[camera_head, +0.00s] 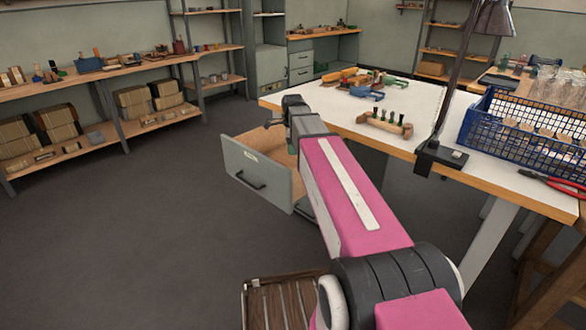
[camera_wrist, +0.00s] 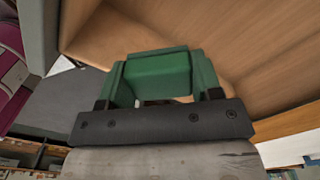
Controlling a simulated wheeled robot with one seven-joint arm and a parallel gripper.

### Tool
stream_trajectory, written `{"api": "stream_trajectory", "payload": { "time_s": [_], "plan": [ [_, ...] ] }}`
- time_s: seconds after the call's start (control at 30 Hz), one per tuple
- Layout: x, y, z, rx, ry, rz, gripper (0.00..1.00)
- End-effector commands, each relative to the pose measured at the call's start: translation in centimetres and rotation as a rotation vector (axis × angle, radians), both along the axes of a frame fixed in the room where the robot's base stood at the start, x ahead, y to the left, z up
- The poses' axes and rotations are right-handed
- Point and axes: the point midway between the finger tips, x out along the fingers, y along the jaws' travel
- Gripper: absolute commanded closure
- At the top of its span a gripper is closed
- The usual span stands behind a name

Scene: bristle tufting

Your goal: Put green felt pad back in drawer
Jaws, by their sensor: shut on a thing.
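The grey-fronted drawer (camera_head: 257,175) stands pulled open under the workbench, with a dark handle on its face and a bare wooden inside. In the wrist view its wooden interior (camera_wrist: 260,35) fills the top and right. In the wrist view my gripper (camera_wrist: 160,88) is shut on a green piece, the green felt pad (camera_wrist: 160,76). Whether the pad touches the drawer floor cannot be told.
The white-topped workbench (camera_head: 335,105) is right of the drawer, with tools, a lamp (camera_head: 440,150) and a blue crate (camera_head: 525,128) on it. Open floor lies to the left, with shelves behind.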

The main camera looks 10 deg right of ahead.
Motion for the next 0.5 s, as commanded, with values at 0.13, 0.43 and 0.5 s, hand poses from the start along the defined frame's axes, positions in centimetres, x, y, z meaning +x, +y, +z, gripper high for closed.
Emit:
{"api": "stream_trajectory", "payload": {
  "time_s": [0.13, 0.43, 0.5],
  "plan": [
    [0.1, 0.0, -1.6, 0.000, 0.002, -0.020, 0.67],
    [0.0, 0.0, -7.7, 0.000, 0.003, -0.017, 0.67],
    [0.1, 0.0, -9.1, 0.000, 0.002, -0.017, 0.67]
  ]
}}
